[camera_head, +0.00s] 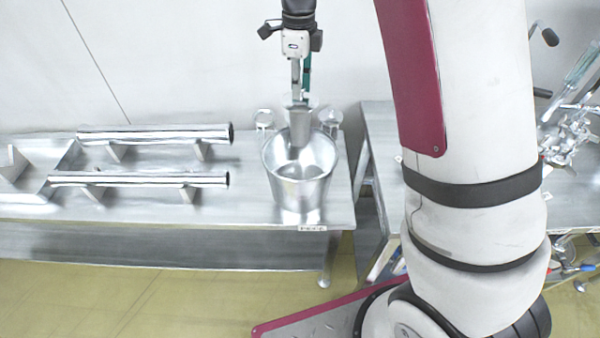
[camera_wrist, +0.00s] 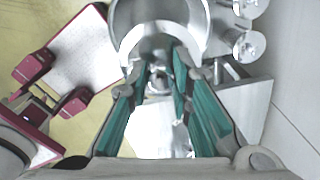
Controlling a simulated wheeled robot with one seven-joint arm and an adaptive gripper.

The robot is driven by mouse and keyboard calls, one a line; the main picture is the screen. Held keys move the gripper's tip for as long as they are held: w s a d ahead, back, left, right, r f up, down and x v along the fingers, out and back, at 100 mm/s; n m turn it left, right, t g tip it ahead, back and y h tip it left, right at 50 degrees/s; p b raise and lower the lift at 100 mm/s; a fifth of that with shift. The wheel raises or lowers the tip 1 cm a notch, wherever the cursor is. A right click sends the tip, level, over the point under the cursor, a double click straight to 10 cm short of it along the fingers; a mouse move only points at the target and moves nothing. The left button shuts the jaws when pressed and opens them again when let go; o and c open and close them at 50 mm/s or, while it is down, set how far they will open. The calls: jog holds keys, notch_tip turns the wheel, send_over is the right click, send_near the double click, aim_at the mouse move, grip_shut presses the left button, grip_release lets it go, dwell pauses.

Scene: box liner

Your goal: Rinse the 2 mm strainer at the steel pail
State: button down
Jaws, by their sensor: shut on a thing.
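The steel pail (camera_head: 286,190) stands on the right end of the steel bench, and its open rim also shows at the top of the wrist view (camera_wrist: 124,20). My gripper (camera_head: 301,88) points down above the pail. Its teal fingers (camera_wrist: 160,75) are shut on the strainer (camera_head: 299,125), a grey metal piece whose lower end hangs at the pail's mouth, inside the rim as seen from the head. The mesh cannot be made out. In the wrist view the fingers hide much of the held part.
Two shiny tubes (camera_head: 155,133) lie on supports on the left of the bench (camera_head: 250,208). Small metal vessels (camera_head: 330,117) stand close behind the pail, near the wall. A label (camera_head: 312,228) is at the bench's front edge. Another metal table (camera_head: 381,128) stands to the right, partly behind my arm.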

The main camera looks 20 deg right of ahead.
jog(key=shift+r+p, duration=0.45)
jog(key=shift+r, duration=1.65)
jog(key=shift+f, duration=0.15)
